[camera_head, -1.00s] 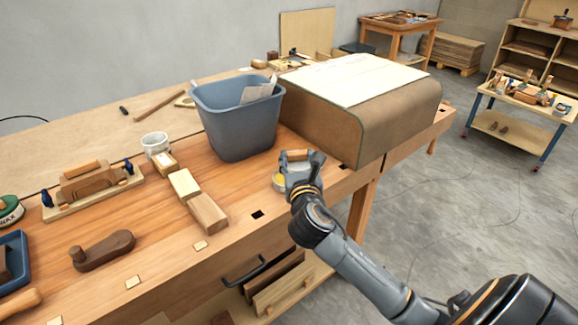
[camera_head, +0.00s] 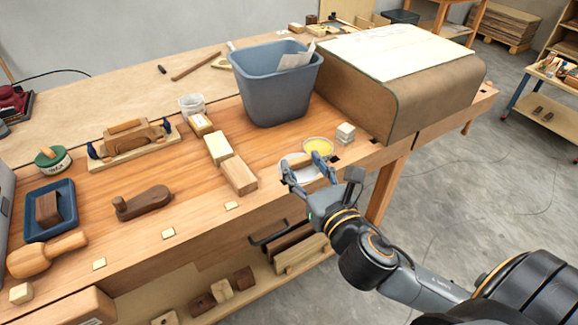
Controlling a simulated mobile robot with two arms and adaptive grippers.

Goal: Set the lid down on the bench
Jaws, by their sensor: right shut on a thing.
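The lid (camera_head: 299,174) is a pale grey-white disc near the front edge of the wooden bench (camera_head: 205,262). My right gripper (camera_head: 304,168) is shut on it, with a finger at either side. The lid is at or just above the bench top; I cannot tell if it touches. A round tin with a yellow top face (camera_head: 319,146) stands open just behind and right of the lid, partly hidden by the gripper. My left gripper is not in view.
A blue-grey bin (camera_head: 273,88) stands behind the tin. A small pale block (camera_head: 345,133) and a large brown curved form (camera_head: 432,104) are to the right. Wooden blocks (camera_head: 239,177) lie to the left. Bare bench lies between them and the dark wooden tool (camera_head: 142,203).

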